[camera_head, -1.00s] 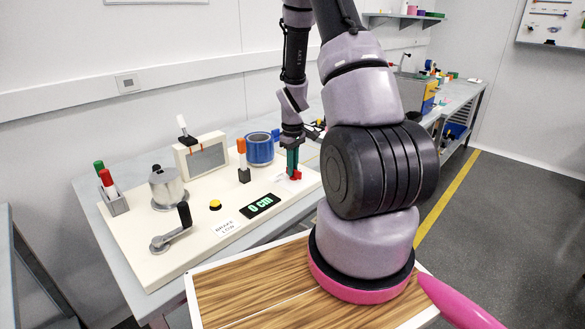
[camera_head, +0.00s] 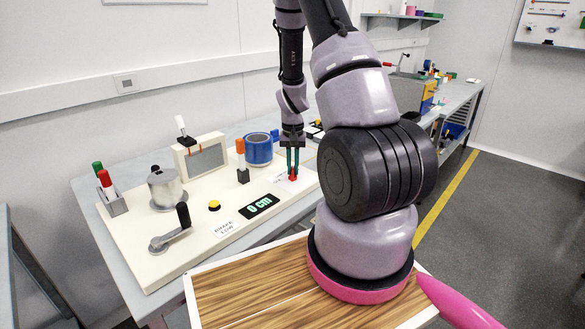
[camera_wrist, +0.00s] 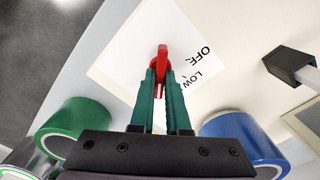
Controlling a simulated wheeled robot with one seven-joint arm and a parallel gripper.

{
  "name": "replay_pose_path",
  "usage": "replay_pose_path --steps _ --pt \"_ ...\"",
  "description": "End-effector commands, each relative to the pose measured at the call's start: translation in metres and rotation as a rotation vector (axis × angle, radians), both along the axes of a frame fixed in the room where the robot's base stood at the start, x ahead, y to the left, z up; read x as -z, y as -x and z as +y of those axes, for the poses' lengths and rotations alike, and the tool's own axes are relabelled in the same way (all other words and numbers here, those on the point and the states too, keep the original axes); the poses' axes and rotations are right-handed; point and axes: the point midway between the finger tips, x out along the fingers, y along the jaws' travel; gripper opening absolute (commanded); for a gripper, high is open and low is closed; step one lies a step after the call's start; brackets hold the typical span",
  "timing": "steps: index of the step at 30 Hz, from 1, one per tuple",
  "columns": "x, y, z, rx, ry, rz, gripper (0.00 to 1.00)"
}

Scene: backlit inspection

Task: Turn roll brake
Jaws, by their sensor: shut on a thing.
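The red roll brake knob (camera_head: 293,178) stands on a white label plate at the right end of the cream panel (camera_head: 140,240). My gripper (camera_head: 292,166) points down at it, its two green fingers shut on the red knob. In the wrist view the knob (camera_wrist: 162,56) shows between and beyond the fingertips (camera_wrist: 161,78). The white label plate (camera_wrist: 125,65) reads "OFF" and "LOW" to the right of the knob. The fingers hide the knob's lower part.
A blue roll (camera_head: 258,150) and an orange-topped post (camera_head: 241,158) stand left of my gripper. Further left are a screen (camera_head: 205,158), a metal cylinder (camera_head: 165,188), a crank (camera_head: 172,236), a yellow button (camera_head: 214,204) and a "0 cm" display (camera_head: 260,206).

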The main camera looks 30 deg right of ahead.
Motion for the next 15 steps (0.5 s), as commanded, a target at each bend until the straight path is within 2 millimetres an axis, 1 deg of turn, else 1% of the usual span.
replay_pose_path --steps 6,15 --pt "-0.0007 -0.0005 -0.0011 0.116 0.002 -0.003 0.0" --pt "-0.0007 -0.0004 -0.0008 0.187 0.0 -0.002 0.0"
